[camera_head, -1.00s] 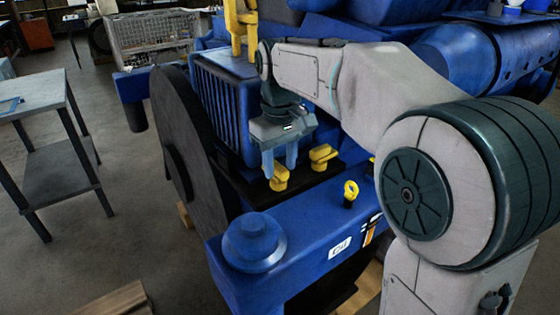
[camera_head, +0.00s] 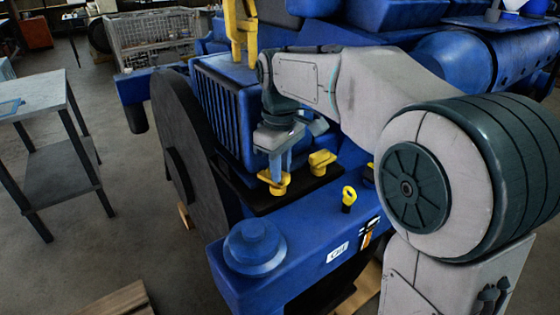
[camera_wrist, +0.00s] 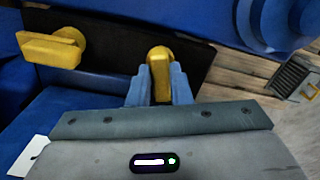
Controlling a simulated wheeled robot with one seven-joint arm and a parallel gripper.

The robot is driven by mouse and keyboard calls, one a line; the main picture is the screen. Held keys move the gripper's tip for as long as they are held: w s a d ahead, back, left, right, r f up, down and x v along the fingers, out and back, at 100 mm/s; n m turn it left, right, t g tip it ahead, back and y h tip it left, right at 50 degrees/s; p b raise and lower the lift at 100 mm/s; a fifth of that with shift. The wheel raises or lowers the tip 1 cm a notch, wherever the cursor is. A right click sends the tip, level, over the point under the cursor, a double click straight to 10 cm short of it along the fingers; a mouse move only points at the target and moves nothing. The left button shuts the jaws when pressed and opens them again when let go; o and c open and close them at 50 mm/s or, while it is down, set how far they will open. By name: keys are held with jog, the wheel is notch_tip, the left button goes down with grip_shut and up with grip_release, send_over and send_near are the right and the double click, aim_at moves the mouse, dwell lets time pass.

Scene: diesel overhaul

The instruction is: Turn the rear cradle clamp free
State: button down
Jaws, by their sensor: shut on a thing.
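Two yellow cradle clamps sit on a black plate beside the blue ribbed block. My gripper (camera_head: 278,170) points down and is shut on the left clamp (camera_head: 277,188); I cannot tell from its look alone that this is the rear one. In the wrist view, the held clamp's handle (camera_wrist: 160,72) stands between the two blue fingers, which hide its sides. The other clamp (camera_head: 321,161) is a short way to the right and free; in the wrist view it is at upper left (camera_wrist: 52,48).
A yellow-topped knob (camera_head: 348,196) and a round blue cap (camera_head: 254,243) stand on the blue beam in front. A large dark wheel (camera_head: 180,150) is close on the left. A yellow hook (camera_head: 243,30) hangs above the ribbed block. A grey table (camera_head: 35,95) stands farther left.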

jog(key=n+p, duration=0.2)
jog(key=n, duration=0.2)
jog(key=shift+w+r+n, duration=0.1)
jog(key=shift+r+n, duration=0.05)
jog(key=shift+n, duration=0.15)
jog(key=shift+w+n+p, duration=0.1)
jog(key=shift+n+p, duration=0.7)
jog(key=shift+n, duration=0.9)
jog(key=c, duration=1.3)
grip_release()
notch_tip(320, 180, up, 14)
jog(key=shift+f+p, duration=0.2)
jog(key=shift+p, duration=0.55)
